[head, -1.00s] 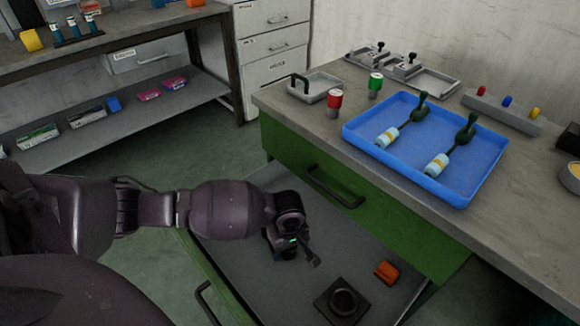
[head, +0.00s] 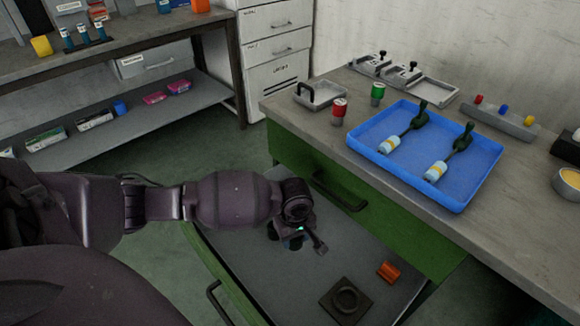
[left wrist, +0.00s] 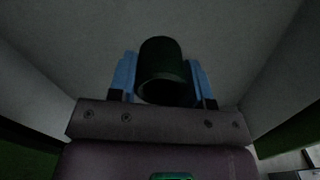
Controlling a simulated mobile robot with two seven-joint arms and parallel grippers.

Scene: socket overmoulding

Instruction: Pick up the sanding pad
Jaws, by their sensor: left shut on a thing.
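My left gripper (head: 296,236) is over the left part of the open green drawer (head: 335,262). In the left wrist view its blue fingers (left wrist: 163,78) are shut on a dark green, hollow cylinder (left wrist: 160,62), with a grey surface behind it. In the head view the held cylinder is mostly hidden by the wrist. An orange block (head: 389,272) and a dark square block with a round ring (head: 346,299) lie in the drawer, to the right of the gripper and apart from it. I cannot tell which thing is the sanding pad. My right gripper is not in view.
The workbench (head: 305,121) stands above the drawer. It carries a blue tray (head: 462,207) with two handled tools, red (head: 339,112) and green (head: 377,94) cans, and metal trays. The drawer floor between gripper and blocks is clear.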

